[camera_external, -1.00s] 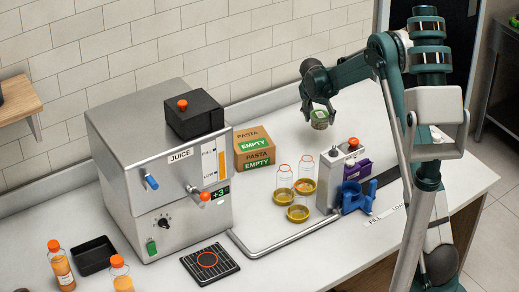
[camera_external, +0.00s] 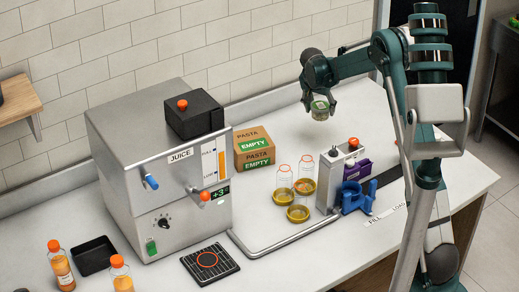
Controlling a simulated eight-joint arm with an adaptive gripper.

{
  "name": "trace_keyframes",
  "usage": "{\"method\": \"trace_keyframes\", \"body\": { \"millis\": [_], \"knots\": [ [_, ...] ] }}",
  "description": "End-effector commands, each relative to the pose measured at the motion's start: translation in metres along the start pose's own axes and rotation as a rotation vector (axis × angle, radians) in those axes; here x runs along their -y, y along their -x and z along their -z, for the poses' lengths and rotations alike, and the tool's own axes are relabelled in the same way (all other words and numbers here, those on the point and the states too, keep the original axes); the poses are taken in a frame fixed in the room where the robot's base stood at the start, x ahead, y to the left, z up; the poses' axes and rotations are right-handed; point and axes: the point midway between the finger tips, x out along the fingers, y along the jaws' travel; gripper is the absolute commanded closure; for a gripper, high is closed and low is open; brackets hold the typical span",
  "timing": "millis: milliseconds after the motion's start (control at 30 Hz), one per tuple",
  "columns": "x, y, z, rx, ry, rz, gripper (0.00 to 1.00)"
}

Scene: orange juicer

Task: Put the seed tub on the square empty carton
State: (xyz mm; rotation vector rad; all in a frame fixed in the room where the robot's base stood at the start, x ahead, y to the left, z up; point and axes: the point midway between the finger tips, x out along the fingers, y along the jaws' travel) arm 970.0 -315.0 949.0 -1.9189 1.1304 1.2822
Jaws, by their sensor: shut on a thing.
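The square carton (camera_external: 254,149) is brown cardboard with green EMPTY labels and PASTA lettering. My gripper (camera_external: 320,99) is shut on a small tub with a green and pale label, the seed tub (camera_external: 320,110). It holds the tub in the air to the right of the carton, above the back of the counter. The gripper's fingers hide part of the tub's sides.
The large steel juicer (camera_external: 160,190) stands left of the carton. Clear bottles (camera_external: 284,178) and several yellow-brown rings or lids (camera_external: 298,214) stand in front of the carton, beside a grey filling station (camera_external: 340,175) with a blue holder (camera_external: 355,198). The counter behind the station is clear.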

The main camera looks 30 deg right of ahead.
Motion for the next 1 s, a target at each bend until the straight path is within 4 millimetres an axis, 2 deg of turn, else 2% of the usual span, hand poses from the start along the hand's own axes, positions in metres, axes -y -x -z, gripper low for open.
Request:
{"method": "trace_keyframes", "body": {
  "millis": [267, 467, 667, 1000],
  "knots": [
    [0.01, 0.008, -0.007, 0.0, 0.012, 0.005, 0.63],
    [0.036, 0.031, -0.028, 0.0, 0.044, 0.018, 0.63],
    [0.076, 0.067, -0.064, 0.0, 0.096, 0.04, 0.63],
    [0.143, 0.134, -0.137, 0.0, 0.193, 0.079, 0.63]
  ]
}}
